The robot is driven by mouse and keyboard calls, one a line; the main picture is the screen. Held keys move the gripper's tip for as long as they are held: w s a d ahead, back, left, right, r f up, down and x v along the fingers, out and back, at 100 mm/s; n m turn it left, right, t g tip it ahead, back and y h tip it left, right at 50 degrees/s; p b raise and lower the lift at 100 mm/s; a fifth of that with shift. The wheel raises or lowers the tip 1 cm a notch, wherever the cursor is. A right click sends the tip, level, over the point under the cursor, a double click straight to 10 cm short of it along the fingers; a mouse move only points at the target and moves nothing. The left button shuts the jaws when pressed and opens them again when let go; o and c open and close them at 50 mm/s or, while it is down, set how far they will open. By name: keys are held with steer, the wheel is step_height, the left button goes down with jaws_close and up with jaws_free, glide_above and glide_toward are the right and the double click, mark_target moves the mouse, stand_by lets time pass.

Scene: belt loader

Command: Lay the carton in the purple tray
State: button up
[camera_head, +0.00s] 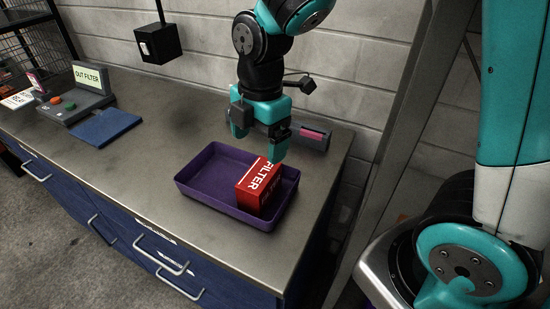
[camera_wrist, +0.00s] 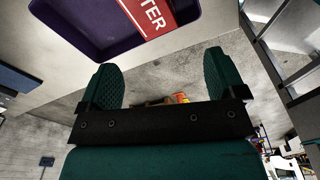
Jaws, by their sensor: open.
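The red carton (camera_head: 259,186) with white "FILTER" lettering stands in the right part of the purple tray (camera_head: 208,186). The tray lies on the metal worktop near its front edge. My gripper (camera_head: 259,142) is open and empty, just behind and above the carton. In the wrist view the carton (camera_wrist: 154,16) and part of the tray (camera_wrist: 70,40) show at the top edge, beyond my gripper's two green fingers (camera_wrist: 165,80). Nothing lies between the fingers. The carton's base is partly hidden by the tray's front wall.
A grey holder (camera_head: 310,137) with a pink item stands behind my gripper. A blue pad (camera_head: 105,127) and a button box with an "OUT FILTER" screen (camera_head: 78,98) are at the left. A black box (camera_head: 158,44) hangs above. The worktop left of the tray is clear.

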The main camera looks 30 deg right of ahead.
steer(key=s+a+r+m+y, duration=0.1)
steer(key=s+a+r+m, duration=0.1)
steer(key=s+m, duration=0.5)
steer(key=s+a+r+m+y, duration=0.2)
steer(key=s+r+m, duration=0.3)
steer(key=s+m, duration=0.2)
steer(key=shift+s, duration=0.5)
steer(key=shift+a, duration=0.1)
